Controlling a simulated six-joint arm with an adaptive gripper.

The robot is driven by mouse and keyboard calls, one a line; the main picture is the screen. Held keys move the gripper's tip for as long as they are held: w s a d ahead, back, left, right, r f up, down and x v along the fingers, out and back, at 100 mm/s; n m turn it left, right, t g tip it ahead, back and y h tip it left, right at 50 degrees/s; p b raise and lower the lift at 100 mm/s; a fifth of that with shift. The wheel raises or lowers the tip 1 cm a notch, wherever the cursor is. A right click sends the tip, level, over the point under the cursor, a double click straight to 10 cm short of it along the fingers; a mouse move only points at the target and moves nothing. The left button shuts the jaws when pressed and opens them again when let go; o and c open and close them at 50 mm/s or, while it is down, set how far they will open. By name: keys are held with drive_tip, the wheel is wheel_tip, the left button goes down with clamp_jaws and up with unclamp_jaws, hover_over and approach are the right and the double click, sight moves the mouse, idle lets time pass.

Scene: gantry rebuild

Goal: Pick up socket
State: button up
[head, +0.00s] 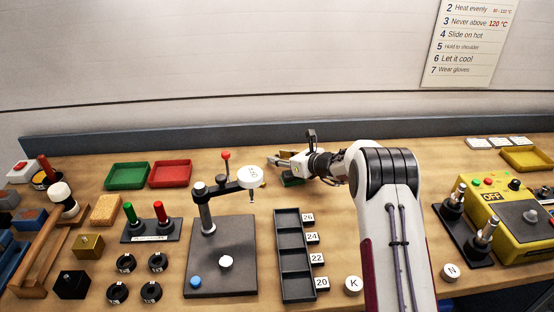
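No thing in view is clearly marked as the socket. My gripper (280,161) is at the back middle of the bench, low and pointing left. Its fingers are small and partly hidden, so I cannot tell whether they are open or shut. Several black rings with white labels (125,263) lie at the front left. A dark tray with compartments (279,216) has number cards 26, 24, 22 and 20 beside it and looks empty.
A press-like stand (219,285) with a white round head (250,177) rises left of my gripper. Green (126,176) and red (170,174) trays sit behind it. A yellow control box (512,222) is at right.

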idle(0.5)
clamp_jaws()
drive_tip(key=shift+r, duration=0.1)
wheel_tip(320, 180, up, 10)
idle(0.7)
idle(0.4)
